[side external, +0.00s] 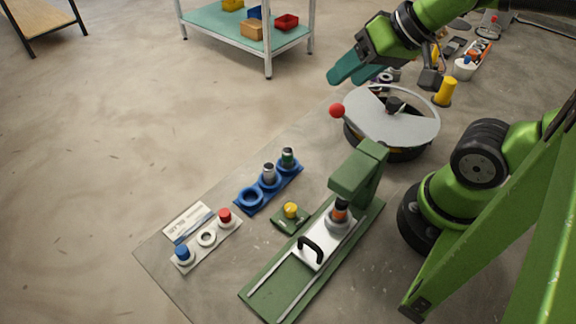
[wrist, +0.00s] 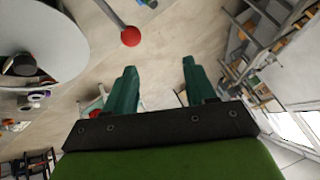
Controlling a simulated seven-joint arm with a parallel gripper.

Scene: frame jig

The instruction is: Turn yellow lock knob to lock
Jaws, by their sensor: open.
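A small yellow knob (side external: 290,210) stands on a dark green square base (side external: 291,219) at the middle front of the bench in the side external view. Which way it is turned is too small to tell. A taller yellow cylinder (side external: 445,92) stands farther back, right of the round grey plate. My gripper (side external: 352,76) is high over the back of the bench, far from the small yellow knob. Its teal fingers also show in the wrist view (wrist: 159,68), apart with nothing between them. No yellow knob can be made out in the wrist view.
A round grey plate (side external: 378,122) with a red ball handle (side external: 337,110) lies below my gripper. A green slide fixture (side external: 262,293) stands right of the small knob. A blue ring holder (side external: 252,199) and a pale strip with coloured buttons (side external: 193,256) lie left.

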